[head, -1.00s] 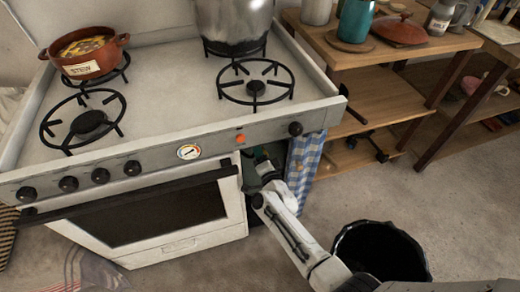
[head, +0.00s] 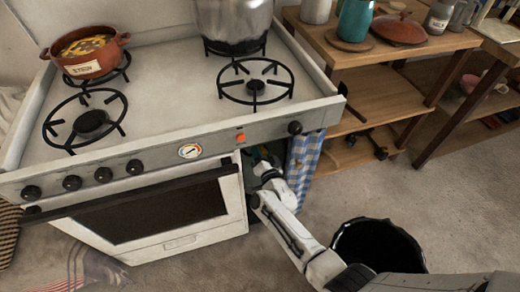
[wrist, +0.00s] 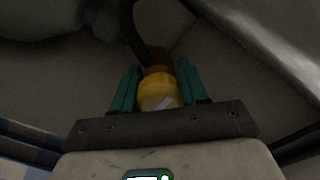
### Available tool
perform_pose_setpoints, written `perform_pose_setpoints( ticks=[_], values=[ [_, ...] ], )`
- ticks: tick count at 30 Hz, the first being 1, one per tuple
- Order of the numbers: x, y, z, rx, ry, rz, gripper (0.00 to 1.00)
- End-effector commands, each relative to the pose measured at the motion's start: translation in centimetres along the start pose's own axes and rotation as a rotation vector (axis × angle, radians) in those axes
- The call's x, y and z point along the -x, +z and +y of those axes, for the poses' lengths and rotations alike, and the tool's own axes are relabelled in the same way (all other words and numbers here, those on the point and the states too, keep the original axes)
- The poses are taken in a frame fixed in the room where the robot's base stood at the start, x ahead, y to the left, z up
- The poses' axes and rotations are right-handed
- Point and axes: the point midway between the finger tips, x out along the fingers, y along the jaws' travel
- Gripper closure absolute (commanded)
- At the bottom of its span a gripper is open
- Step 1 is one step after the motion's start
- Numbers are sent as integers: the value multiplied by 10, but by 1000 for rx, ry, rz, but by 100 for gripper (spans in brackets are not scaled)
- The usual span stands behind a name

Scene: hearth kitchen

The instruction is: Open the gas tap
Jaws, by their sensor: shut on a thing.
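The yellow gas tap (wrist: 158,90) shows in the wrist view, between the two teal fingers of my gripper (wrist: 156,86). The fingers are shut on it, one at each side. A small white mark shows on the tap's face. A dark hose or pipe rises behind it, and a brownish fitting sits just beyond. In the head view my arm reaches into the dark compartment (head: 262,154) at the right end of the stove, and the tap and fingertips are hidden there.
A blue checked curtain (head: 303,165) hangs close to my arm's right. The stove (head: 170,98) bears a stew pot (head: 88,60) and a large metal pot (head: 235,22). A black bin (head: 380,247) stands on the floor beside my arm. Wooden shelves (head: 375,100) stand at right.

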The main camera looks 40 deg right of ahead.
Motion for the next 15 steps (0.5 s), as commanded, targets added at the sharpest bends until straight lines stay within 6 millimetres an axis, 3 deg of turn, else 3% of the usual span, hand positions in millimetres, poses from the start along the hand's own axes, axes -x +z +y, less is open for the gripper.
perform_pose_setpoints(
  ticks=[5,6,13,15],
  values=[
    [1,4,0,3,-1,-11,87],
    [1,4,0,3,-1,-11,54],
    [1,3,0,2,-1,-6,32],
    [1,2,0,1,0,-5,31]
  ],
)
